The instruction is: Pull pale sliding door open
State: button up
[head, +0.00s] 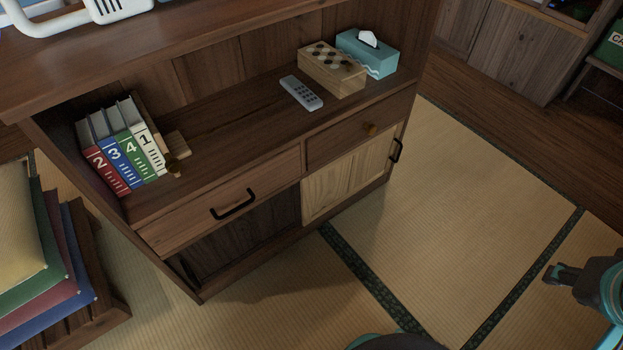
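The pale sliding door (343,187) is a light wood panel in the lower right front of the brown cabinet (226,262). A black upright handle (397,150) sits at its right edge. To its left is a dark wood panel (240,238), in shadow; I cannot tell how the two overlap. My gripper (556,275) is at the right edge of the head view, over the tatami, well apart from the door and its handle. It is small and seen from the side, so its opening is unclear. Nothing is visibly held in it.
Numbered binders (120,150), a remote (301,92) and a tissue box (368,55) stand on the shelf. Stacked cushions (45,260) are at left. Tatami right of the cabinet is clear.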

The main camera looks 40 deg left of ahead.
aim_at(322, 189)
jog(key=u, duration=1.35)
